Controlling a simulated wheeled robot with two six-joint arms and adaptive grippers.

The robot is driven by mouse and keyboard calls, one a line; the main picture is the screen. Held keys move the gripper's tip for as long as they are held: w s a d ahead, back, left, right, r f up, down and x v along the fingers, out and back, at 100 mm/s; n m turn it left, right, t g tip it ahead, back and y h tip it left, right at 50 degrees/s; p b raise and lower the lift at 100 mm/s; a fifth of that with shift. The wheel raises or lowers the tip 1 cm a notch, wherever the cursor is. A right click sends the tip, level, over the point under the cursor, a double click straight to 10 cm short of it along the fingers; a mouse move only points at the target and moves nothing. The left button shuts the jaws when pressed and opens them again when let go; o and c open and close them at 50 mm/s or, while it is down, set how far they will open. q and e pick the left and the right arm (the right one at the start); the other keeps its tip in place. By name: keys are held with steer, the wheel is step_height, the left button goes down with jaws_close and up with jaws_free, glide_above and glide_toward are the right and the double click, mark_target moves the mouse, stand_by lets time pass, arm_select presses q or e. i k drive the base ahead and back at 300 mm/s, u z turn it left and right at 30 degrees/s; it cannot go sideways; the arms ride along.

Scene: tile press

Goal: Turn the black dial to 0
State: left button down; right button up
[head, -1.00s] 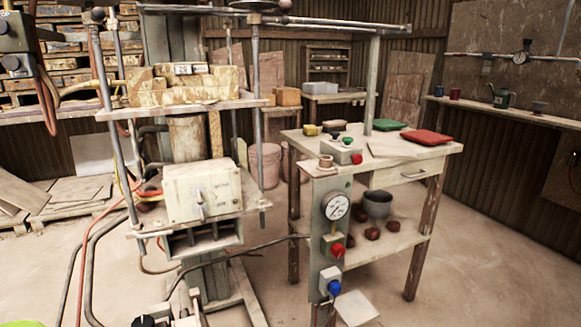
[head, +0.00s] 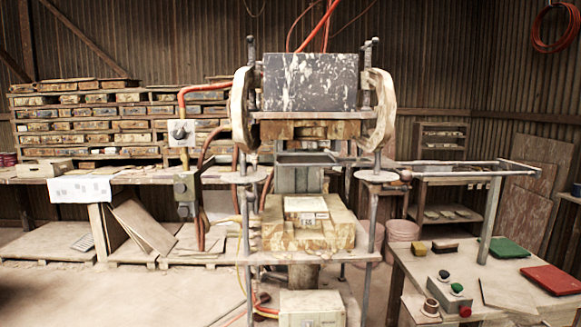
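A small dark knob (head: 443,274) also shows on the button box on the right table. I cannot tell which of these is the black dial, and no scale or number can be read on them. Neither of my grippers is in view.
The tile press (head: 310,82) stands in the centre, with pale blocks (head: 307,225) on its lower platform. A workbench (head: 130,175) runs behind at left. The right table (head: 415,262) holds a green tile (head: 508,248), a red tile (head: 552,280) and coloured buttons. Floor at lower left is clear.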

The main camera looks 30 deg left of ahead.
mark_target(179, 133)
steer(key=u, duration=1.55)
steer(key=k, duration=0.3)
steer(key=z, duration=0.6)
steer(key=i, duration=0.7)
steer(key=z, duration=0.6)
